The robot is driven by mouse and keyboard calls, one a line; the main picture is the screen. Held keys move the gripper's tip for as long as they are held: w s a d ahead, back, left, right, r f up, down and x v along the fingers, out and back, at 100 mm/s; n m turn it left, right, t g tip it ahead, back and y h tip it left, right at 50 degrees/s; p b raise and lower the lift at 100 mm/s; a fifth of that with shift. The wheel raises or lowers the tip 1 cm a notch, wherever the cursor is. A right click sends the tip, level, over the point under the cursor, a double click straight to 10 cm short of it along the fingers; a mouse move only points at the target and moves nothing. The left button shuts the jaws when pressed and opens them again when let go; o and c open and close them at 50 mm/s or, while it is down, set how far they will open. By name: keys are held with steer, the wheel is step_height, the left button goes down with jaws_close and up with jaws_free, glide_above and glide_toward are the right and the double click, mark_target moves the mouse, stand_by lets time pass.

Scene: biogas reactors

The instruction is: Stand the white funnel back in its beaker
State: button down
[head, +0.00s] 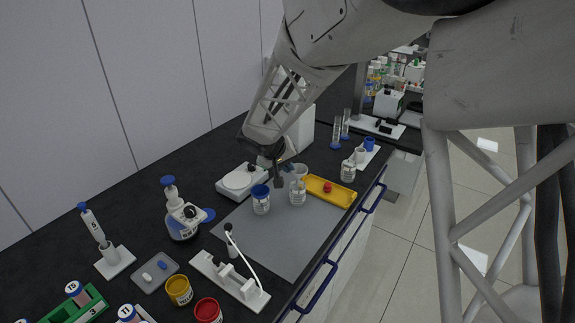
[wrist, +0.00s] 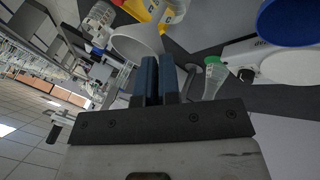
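The white funnel (head: 301,170) shows just right of my gripper (head: 278,183) in the head view. In the wrist view the funnel (wrist: 136,41) is a pale cone at the fingertips. My gripper (wrist: 157,62) has its two dark blue fingers close together, apparently pinching the funnel's wall near the rim; the contact is partly hidden. A clear beaker (head: 298,193) stands upright on the grey mat, directly below the funnel in the head view. I cannot tell whether the funnel's stem is inside it.
A beaker with a blue funnel (head: 260,198) stands left on the grey mat (head: 285,235). A yellow tray (head: 339,198) with a red object is to the right. A white scale (head: 239,182) is behind left. A green-capped tube (wrist: 213,72) is close to the fingers.

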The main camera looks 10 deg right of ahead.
steer(key=shift+f, duration=2.15)
stand_by(0.9)
steer(key=c, duration=0.9)
jaws_free()
steer(key=shift+o, duration=0.2)
steer(key=shift+r, duration=0.15)
step_height(320, 180, up, 7)
stand_by(0.8)
stand_by(0.4)
